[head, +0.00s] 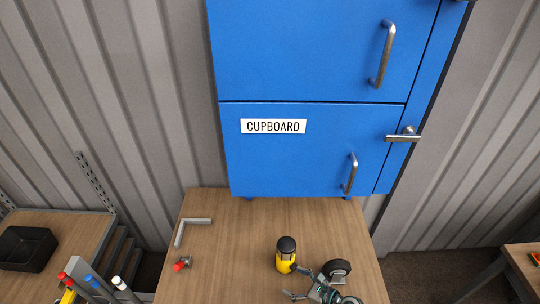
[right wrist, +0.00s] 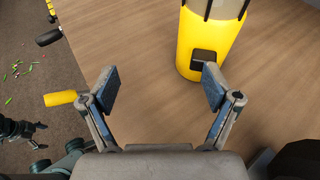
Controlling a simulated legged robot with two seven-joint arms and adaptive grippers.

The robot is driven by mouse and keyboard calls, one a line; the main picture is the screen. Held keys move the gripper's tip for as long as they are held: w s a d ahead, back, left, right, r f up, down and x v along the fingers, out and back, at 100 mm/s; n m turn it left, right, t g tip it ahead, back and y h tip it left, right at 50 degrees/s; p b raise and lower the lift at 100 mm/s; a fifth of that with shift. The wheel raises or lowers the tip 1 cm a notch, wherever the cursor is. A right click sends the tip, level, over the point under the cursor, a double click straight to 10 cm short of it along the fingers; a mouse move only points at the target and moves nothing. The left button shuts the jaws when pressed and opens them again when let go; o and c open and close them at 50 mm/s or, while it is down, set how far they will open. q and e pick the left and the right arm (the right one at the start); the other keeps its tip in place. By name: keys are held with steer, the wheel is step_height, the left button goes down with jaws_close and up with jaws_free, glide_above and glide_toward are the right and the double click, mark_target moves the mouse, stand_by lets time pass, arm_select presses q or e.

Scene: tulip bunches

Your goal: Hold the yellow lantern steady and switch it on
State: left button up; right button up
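The yellow lantern (head: 286,262), with a black top, stands upright near the front of the wooden table. In the right wrist view its yellow body (right wrist: 222,42) stands ahead of the fingers, right of centre, with a dark square patch low on its side that may be the switch. Its top is cut off there. My right gripper (head: 293,282) is beside the lantern on its near right side; in the right wrist view its fingers (right wrist: 158,88) are spread wide with nothing between them.
A blue cupboard (head: 290,165) stands behind the table (head: 225,235). A grey L-shaped bar (head: 190,224) and a red-tipped part (head: 181,264) lie on the table's left. Several coloured-capped tools (head: 92,280) stand at front left. A black bin (head: 26,248) sits on the left bench.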

mark_target(273, 274)
steer(key=x, duration=0.4)
steer(key=b+x, duration=0.1)
steer(key=x, duration=0.3)
steer(key=shift+w+d+f, duration=0.15)
steer(key=shift+w+f, duration=0.1)
steer(key=shift+w, duration=0.05)
steer(key=shift+w+a+b, duration=0.2)
steer(key=shift+a+b, duration=0.1)
steer(key=shift+a, duration=0.35)
steer(key=shift+d, duration=0.15)
